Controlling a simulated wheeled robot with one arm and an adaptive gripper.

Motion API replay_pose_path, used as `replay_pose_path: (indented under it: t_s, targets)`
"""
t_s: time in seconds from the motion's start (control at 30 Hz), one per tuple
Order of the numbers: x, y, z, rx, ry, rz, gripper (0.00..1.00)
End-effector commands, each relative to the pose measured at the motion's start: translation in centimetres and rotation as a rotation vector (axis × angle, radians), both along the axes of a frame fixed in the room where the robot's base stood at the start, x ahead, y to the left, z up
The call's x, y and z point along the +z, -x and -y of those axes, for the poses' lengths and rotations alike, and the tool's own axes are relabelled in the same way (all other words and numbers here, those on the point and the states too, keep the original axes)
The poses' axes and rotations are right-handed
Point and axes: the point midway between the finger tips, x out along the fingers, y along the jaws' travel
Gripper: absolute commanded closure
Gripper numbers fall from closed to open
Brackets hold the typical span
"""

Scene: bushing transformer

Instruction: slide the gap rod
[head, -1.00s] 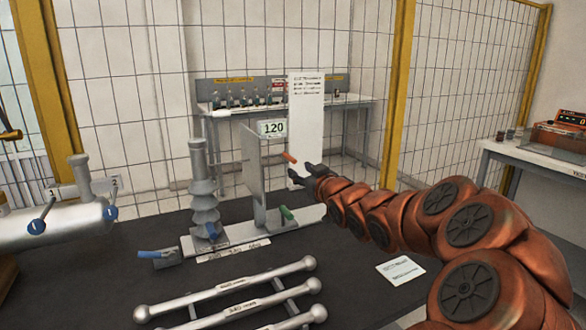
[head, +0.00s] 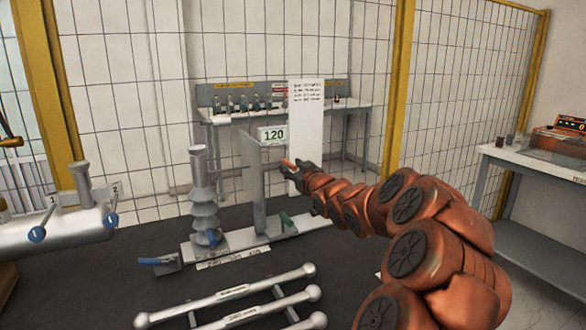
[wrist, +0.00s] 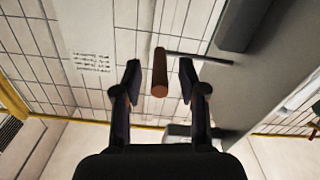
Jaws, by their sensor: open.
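In the wrist view the handle (wrist: 160,75) lies between the two dark fingers of my gripper (wrist: 160,82), with a gap on each side. A thin dark rod (wrist: 200,58) runs from the handle toward the plate. My gripper (head: 300,167) is open around the handle and does not visibly grip it. In the head view the fingers partly hide the handle.
Silver bars (head: 240,290) lie in front. A grey cylinder tank (head: 75,220) stands left. Wire fencing is behind.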

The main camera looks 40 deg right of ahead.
Motion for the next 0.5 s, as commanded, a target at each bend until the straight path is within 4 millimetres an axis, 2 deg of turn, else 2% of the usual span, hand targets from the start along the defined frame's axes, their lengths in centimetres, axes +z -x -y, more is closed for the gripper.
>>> replay_pose_path:
  t_s: [0.2, 0.5]
  targets:
    - [-0.03, -0.01, -0.01, 0.000, 0.000, 0.000, 0.60]
    - [-0.04, 0.00, -0.01, 0.000, 0.000, -0.001, 0.91]
